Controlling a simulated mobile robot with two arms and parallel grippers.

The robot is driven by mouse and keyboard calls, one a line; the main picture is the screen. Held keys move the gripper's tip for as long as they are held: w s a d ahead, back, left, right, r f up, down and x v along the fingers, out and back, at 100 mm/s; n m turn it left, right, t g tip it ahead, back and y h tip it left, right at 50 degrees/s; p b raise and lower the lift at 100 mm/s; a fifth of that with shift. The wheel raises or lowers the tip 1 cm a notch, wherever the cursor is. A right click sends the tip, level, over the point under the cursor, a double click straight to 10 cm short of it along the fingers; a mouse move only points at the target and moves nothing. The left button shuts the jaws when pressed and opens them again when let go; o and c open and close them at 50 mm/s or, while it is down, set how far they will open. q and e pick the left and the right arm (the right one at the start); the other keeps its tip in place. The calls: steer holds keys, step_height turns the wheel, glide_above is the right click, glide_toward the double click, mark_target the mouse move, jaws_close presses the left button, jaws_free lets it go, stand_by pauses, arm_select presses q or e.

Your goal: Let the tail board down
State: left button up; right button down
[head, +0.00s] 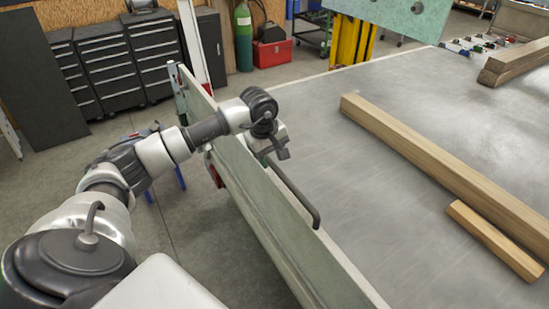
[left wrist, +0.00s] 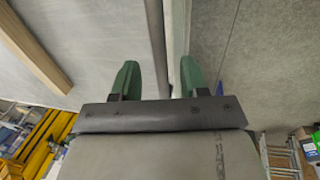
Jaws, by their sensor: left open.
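The tail board (head: 262,205) is a long pale green-grey panel standing upright along the left edge of the grey trailer bed (head: 330,180). A dark bent bar (head: 295,190) runs along its inner side from near my left gripper and ends in a hook-like bend. My left gripper (head: 276,152) is above the board's top edge, its jaws partly hidden in the head view. In the left wrist view, its two green fingers (left wrist: 158,75) are apart, with the dark bar (left wrist: 156,40) and the board's edge (left wrist: 178,35) between them. Contact cannot be told. My right gripper is not in view.
A long wooden beam (head: 440,160) and a shorter one (head: 495,240) lie on the bed. Another timber (head: 515,62) is at the far right. Open floor (head: 210,225) lies left of the board. Dark drawer cabinets (head: 110,65) and a red toolbox (head: 272,53) stand behind.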

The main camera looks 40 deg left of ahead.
mark_target(274, 165)
arm_select(q)
steer(key=f, duration=0.2)
steer(key=shift+w+d+f+p, duration=0.15)
steer(key=shift+w+f+p, duration=0.15)
steer(key=shift+f, duration=0.3)
steer(key=shift+c, duration=1.2)
jaws_close()
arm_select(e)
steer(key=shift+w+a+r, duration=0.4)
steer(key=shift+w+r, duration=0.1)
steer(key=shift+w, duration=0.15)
